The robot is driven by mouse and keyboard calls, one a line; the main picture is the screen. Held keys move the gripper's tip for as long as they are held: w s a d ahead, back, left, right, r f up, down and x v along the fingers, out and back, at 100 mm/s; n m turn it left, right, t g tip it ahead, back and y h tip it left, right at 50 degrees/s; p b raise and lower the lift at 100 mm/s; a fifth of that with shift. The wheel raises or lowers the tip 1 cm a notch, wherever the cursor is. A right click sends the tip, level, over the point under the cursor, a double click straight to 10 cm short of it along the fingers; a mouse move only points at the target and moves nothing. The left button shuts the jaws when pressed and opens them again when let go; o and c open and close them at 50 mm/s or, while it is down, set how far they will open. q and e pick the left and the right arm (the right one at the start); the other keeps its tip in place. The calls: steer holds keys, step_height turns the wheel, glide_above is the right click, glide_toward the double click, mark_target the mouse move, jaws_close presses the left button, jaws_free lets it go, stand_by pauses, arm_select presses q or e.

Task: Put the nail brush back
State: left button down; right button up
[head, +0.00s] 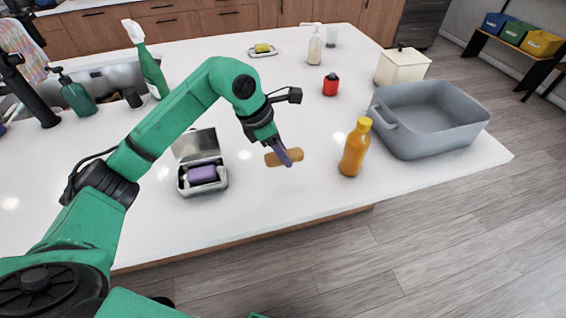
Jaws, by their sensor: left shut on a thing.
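My left gripper (287,155) is shut on the nail brush (272,160), a tan wooden-looking block. The brush appears level, at or a little above the white island top; I cannot tell whether it touches. The fingers hide its middle. An open metal tin (218,186) with its lid up stands left of the brush, with a purple block (202,175) inside. A small white dish (255,55) with a yellow item (262,48) lies at the back. My right gripper is not in view.
An orange bottle (355,150) stands close right of the brush, with a grey basin (450,145) beyond it. A red jar (330,85) and a cream canister (402,67) stand behind. Green bottles (75,97) stand by the sink. The counter (270,195) in front is clear.

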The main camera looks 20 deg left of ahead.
mark_target(283, 166)
arm_select(q)
step_height(283, 166, down, 6)
steer(key=shift+r+p, duration=0.25)
steer(key=shift+p, duration=0.25)
steer(key=shift+f, duration=0.2)
steer(key=shift+c, duration=2.1)
jaws_free()
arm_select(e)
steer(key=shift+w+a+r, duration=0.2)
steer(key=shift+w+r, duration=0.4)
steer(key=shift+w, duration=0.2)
arm_select(q)
steer(key=shift+r, duration=0.25)
steer(key=b+v, duration=0.2)
steer(key=v, duration=0.9)
steer(key=shift+s+a+r, duration=0.1)
steer(key=shift+r, duration=0.25)
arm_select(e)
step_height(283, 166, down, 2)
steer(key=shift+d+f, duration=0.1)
